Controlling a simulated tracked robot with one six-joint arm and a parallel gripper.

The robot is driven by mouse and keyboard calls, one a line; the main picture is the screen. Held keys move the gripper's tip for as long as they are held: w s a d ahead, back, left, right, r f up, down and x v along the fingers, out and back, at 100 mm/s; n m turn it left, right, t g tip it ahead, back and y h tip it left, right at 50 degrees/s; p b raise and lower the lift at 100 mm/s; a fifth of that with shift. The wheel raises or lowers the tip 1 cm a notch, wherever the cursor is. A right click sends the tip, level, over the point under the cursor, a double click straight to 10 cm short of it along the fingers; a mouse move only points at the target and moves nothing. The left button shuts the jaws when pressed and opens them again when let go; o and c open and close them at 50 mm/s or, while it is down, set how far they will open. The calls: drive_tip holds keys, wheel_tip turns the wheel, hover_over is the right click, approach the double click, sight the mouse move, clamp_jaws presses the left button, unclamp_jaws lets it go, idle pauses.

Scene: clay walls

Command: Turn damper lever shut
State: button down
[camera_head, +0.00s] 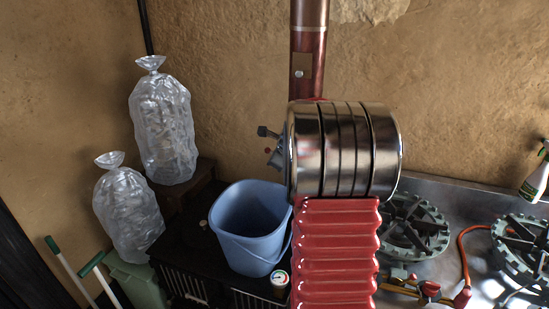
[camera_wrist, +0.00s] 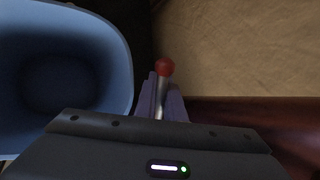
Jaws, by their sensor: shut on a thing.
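The damper lever is a metal rod (camera_wrist: 161,100) with a red ball knob (camera_wrist: 165,67), seen in the wrist view. My gripper (camera_wrist: 163,90) has its purple fingers on both sides of the rod, shut on it, with the knob sticking out past the fingertips. In the head view my gripper (camera_head: 268,145) is small, beside the dark red flue pipe (camera_head: 309,50), and my own arm hides most of that area. The pipe also shows in the wrist view (camera_wrist: 270,120). The lever's joint with the pipe is hidden.
A blue bucket (camera_head: 248,225) stands on a dark stove top below my gripper; it fills the left of the wrist view (camera_wrist: 65,75). Two clear bags of ice (camera_head: 163,130) stand at left. Burners (camera_head: 413,228) sit on a steel counter at right. A clay wall is behind.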

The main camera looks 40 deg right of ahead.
drive_tip(key=f+g, duration=0.1)
drive_tip(key=g+h, duration=0.1)
drive_tip(key=f+n+g, duration=0.1)
drive_tip(key=shift+s+d+f, duration=0.3)
drive_tip(key=shift+s, duration=0.1)
drive_tip(key=shift+s+f+g, duration=0.15)
drive_tip(key=shift+f+g, duration=0.1)
drive_tip(key=shift+g, duration=0.05)
idle(0.8)
drive_tip(key=c, duration=2.2)
unclamp_jaws()
drive_tip(key=shift+o, duration=0.4)
drive_tip(key=shift+r+h, duration=0.1)
drive_tip(key=shift+h, duration=0.2)
